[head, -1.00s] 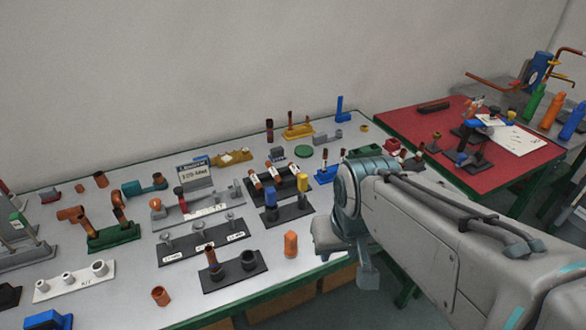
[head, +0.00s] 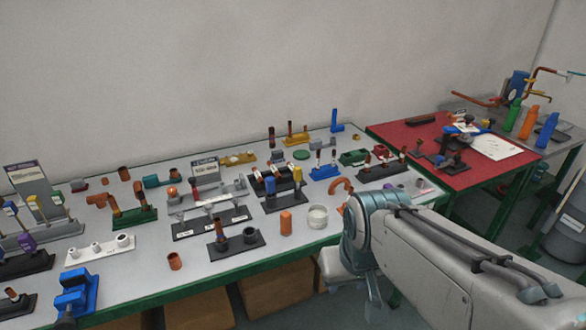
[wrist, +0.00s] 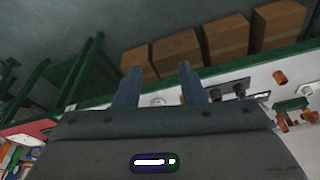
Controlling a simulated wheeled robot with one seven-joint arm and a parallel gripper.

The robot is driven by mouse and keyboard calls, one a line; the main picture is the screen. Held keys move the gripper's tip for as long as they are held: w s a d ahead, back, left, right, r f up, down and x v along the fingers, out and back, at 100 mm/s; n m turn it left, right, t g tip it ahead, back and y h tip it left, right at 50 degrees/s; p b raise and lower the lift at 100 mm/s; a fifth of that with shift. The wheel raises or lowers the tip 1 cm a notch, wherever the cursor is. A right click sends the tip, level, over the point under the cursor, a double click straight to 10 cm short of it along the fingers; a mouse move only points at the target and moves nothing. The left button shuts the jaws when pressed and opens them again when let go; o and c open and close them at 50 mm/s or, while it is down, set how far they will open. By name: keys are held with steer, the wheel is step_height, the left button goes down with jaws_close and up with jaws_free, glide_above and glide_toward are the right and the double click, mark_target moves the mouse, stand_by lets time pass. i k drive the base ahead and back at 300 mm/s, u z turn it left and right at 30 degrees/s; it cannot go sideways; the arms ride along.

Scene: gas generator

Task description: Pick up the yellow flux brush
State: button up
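A small upright yellow piece (head: 297,174) stands beside a blue one in a dark holder (head: 287,205) at mid-table in the head view. I cannot tell which is the flux brush. My gripper (wrist: 159,68) is open and empty in the wrist view, its two fingers apart. It hangs off the table's front edge, right of both pieces, with its fingers mostly hidden in the head view. No yellow brush is clear in the wrist view.
The grey table (head: 205,270) is crowded with copper fittings and stands. A white jar (head: 317,218) and an orange cylinder (head: 286,222) stand near the front edge. Cardboard boxes (head: 278,288) sit below. A red table (head: 400,132) stands at right.

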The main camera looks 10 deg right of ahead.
mark_target(298, 170)
steer(key=u, duration=0.15)
steer(key=i, duration=1)
steer(key=u, duration=0.3)
